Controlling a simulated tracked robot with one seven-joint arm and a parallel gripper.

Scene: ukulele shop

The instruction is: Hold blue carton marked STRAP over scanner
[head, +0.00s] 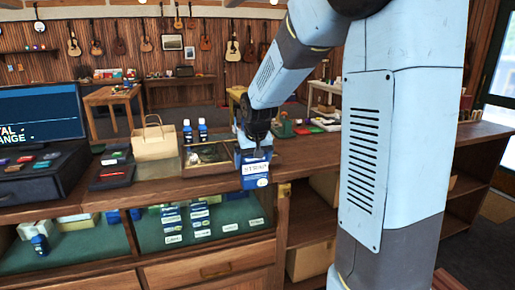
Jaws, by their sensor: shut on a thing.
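The blue carton marked STRAP (255,172) is held with its white label facing me. It appears in front of the wooden counter's front edge, close to upright. My gripper (253,151) comes down from above and is shut on the carton's top. The fingertips are small and partly hidden against the carton. I cannot pick out a scanner with certainty; my arm and the carton hide part of the counter.
A paper bag (154,141), a wooden tray (206,168) and two blue bottles (187,132) stand left of the carton. A monitor (40,115) sits far left. Below, a glass-fronted shelf (150,232) holds small cartons. The counter (320,150) continues right behind my arm.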

